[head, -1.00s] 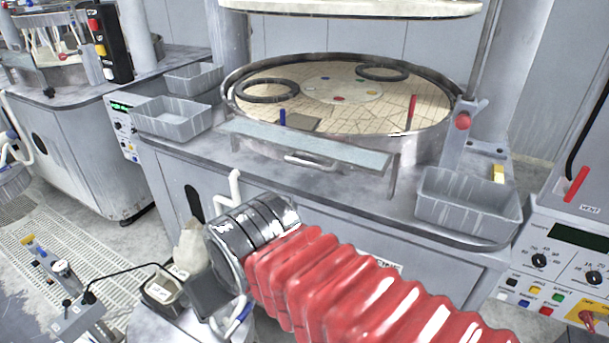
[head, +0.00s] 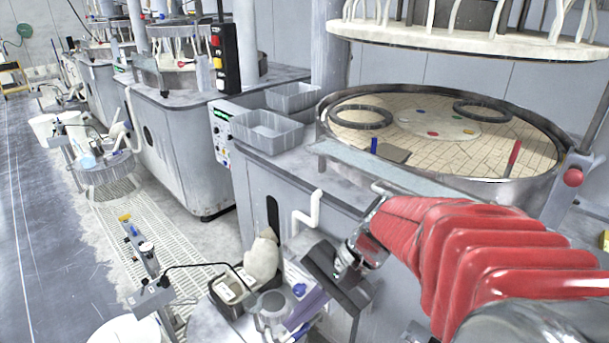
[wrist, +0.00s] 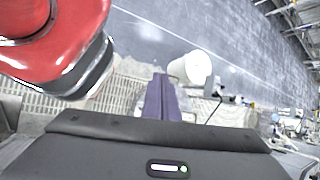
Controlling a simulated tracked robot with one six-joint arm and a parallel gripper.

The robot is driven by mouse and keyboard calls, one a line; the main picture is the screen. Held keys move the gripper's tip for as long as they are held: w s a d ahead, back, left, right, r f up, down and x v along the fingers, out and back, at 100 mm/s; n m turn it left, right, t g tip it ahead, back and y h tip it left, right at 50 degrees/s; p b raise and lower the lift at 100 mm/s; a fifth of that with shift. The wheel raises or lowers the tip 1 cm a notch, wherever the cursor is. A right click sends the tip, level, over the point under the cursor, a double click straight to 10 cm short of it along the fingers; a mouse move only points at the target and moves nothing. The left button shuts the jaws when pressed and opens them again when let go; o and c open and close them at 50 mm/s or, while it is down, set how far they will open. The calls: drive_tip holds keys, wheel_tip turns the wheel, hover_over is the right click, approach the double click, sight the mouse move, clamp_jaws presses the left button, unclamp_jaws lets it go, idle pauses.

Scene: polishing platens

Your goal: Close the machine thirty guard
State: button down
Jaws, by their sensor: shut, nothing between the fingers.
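The guard is a pale blue-grey panel (head: 345,157) along the front of the round platen in the head view. My red-sleeved arm hides its right part and its handle area, so I cannot tell its exact angle. My gripper (head: 299,322) is at the lower middle of the head view, pointing down and away to the left of the guard, apart from it. In the wrist view, its two purple fingers (wrist: 160,78) are together and empty, beyond the dark gripper body. The guard does not show clearly in the wrist view.
The tiled platen (head: 480,150) has rings on it. Grey bins (head: 268,132) stand left of it. A white bent pipe (head: 308,212) rises beside my arm. A small cart (head: 230,290) with containers is below. Open floor (head: 40,250) lies left.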

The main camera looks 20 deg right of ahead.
drive_tip(key=w+d+r+m+t+y, duration=0.1)
drive_tip(key=w+d+m+t+y, duration=0.25)
drive_tip(key=d+m, duration=0.3)
drive_tip(key=w+d+m+t+y, duration=0.2)
drive_tip(key=w+d+m+t, duration=0.25)
drive_tip(key=d+m, duration=0.2)
drive_tip(key=s+d+f+m+t+h, duration=0.1)
drive_tip(key=d+m+t, duration=0.4)
drive_tip(key=d, duration=0.5)
drive_tip(key=s+d+f+m+t+h, duration=0.1)
drive_tip(key=d+m+t+h, duration=0.4)
drive_tip(key=d, duration=0.6)
drive_tip(key=shift+s+h, duration=0.45)
drive_tip(key=shift+s, duration=0.45)
drive_tip(key=shift+w+a, duration=0.1)
drive_tip(key=w+a+r, duration=0.1)
drive_tip(key=w+r, duration=0.5)
drive_tip(key=w, duration=0.3)
drive_tip(key=shift+w+a, duration=0.25)
drive_tip(key=shift+a, duration=0.15)
